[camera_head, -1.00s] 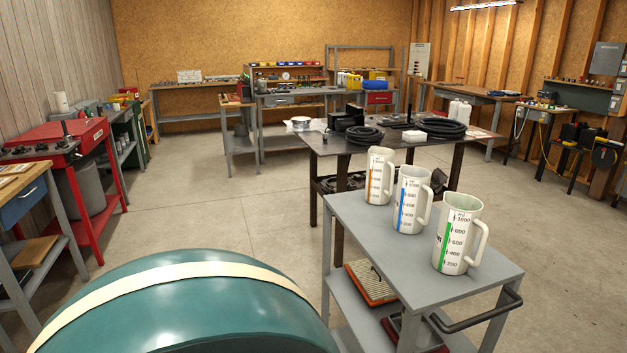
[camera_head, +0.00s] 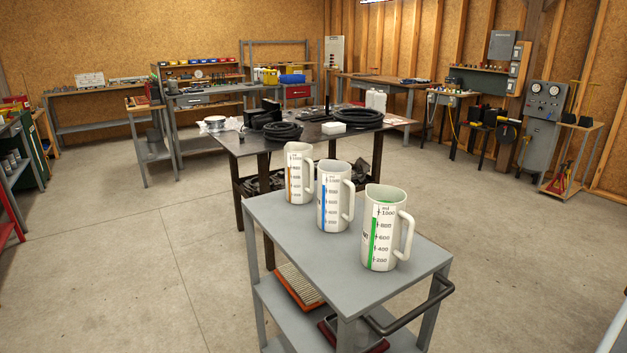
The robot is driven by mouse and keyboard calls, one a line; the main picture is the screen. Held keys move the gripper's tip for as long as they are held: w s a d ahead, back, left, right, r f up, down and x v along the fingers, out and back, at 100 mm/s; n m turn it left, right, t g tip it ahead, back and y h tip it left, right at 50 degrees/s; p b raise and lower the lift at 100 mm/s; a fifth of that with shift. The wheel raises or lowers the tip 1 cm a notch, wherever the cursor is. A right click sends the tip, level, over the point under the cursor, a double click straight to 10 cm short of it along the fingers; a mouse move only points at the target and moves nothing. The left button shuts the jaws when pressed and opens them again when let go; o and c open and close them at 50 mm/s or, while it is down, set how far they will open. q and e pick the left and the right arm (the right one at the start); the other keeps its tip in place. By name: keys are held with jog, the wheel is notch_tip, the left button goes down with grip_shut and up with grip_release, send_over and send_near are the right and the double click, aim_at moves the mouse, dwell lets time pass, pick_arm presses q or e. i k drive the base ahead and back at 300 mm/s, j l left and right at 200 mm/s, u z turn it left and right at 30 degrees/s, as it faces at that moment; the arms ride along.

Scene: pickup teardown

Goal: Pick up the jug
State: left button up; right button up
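Three white measuring jugs with handles on their right sides stand upright on the top of a grey cart (camera_head: 290,236). The jug with the orange stripe (camera_head: 300,174) is farthest and leftmost. The jug with the blue stripe (camera_head: 334,197) is in the middle. The jug with the green stripe (camera_head: 384,230) is nearest and rightmost. They stand apart from each other. Neither of my grippers shows in the head view.
The cart has a dark push handle (camera_head: 413,308) at its near right and an orange-framed filter (camera_head: 299,287) on its lower shelf. A dark table (camera_head: 240,145) with coiled hoses stands behind the cart. The floor (camera_head: 150,270) left of the cart is clear.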

aim_at(299, 163)
jog(key=u, duration=0.1)
jog(key=z, duration=0.9)
jog(key=i+j+z, duration=0.1)
jog(key=j+z, duration=0.4)
jog(key=z, duration=0.15)
jog(key=i+j, duration=0.1)
jog(key=j, duration=1.2)
jog(key=i+j, duration=0.15)
jog(key=j, duration=0.5)
jog(key=i+j, duration=0.1)
jog(key=j, duration=1.2)
jog(key=i, duration=0.05)
